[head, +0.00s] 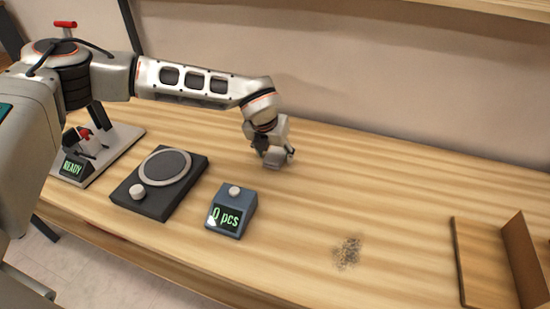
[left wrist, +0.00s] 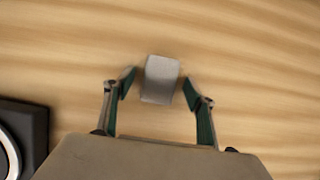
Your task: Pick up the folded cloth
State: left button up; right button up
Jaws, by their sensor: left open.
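The folded cloth (left wrist: 160,79) is a small light-grey block-like piece on the wooden table, seen in the left wrist view. It lies between the two fingertips of my left gripper (left wrist: 158,84), with a gap showing on each side. In the head view my left gripper (head: 274,154) points down at the back middle of the table, and the cloth (head: 276,161) shows low between its fingers. The left gripper is open. Whether the fingertips reach the table is hard to tell. My right gripper is in neither view.
A dark plate with a round disc and white knob (head: 160,183) and a blue counter reading 0 pcs (head: 231,211) stand left of the gripper. A READY device (head: 75,166) is farther left. Dark speckles (head: 347,253) lie front centre; a brown tray (head: 480,262) sits right. The table's right-middle is clear.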

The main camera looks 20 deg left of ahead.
aim_at(274, 156)
pick_arm(q)
jog(key=c, duration=1.1)
jog(key=shift+c, duration=0.2)
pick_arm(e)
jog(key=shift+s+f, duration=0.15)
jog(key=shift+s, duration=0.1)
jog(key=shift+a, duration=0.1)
pick_arm(q)
jog(key=shift+r, duration=0.1)
notch_tip(274, 156, up, 20)
jog(key=p, duration=0.2)
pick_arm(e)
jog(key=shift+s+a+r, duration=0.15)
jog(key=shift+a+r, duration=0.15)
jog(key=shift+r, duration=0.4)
